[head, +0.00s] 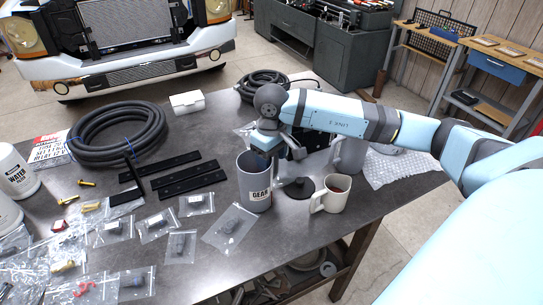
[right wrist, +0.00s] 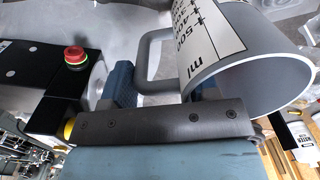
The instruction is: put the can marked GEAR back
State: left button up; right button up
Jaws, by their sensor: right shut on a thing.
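The can marked GEAR (head: 257,180) is a grey, open-topped jug with a handle. It stands upright over the front middle of the dark table, its label facing the head camera. I cannot tell whether its base touches the table. My right gripper (head: 269,148) is at the can's upper right, and the arm hides part of it. In the right wrist view, the blue-tipped fingers (right wrist: 163,88) are shut at the can's handle, and the can's open mouth (right wrist: 270,82) and measuring scale show. My left gripper is not in view.
A cream mug (head: 331,194) and a black disc-shaped piece (head: 298,187) stand close right of the can. Another grey jug (head: 348,155) is partly behind my arm. Bagged parts (head: 232,226), black strips (head: 190,182) and coiled hose (head: 115,132) cover the left. Bubble wrap (head: 392,170) lies right.

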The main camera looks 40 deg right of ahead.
jog(key=shift+f+b, duration=0.2)
jog(key=shift+b, duration=0.1)
jog(key=o, duration=1.3)
jog(key=shift+r, duration=0.1)
jog(key=shift+o, duration=0.2)
jog(key=shift+r+p, duration=0.3)
jog(key=shift+p, duration=0.2)
notch_tip(320, 180, up, 11)
jog(key=shift+f+b, duration=0.2)
jog(key=shift+b, duration=0.8)
jog(key=shift+r, duration=0.55)
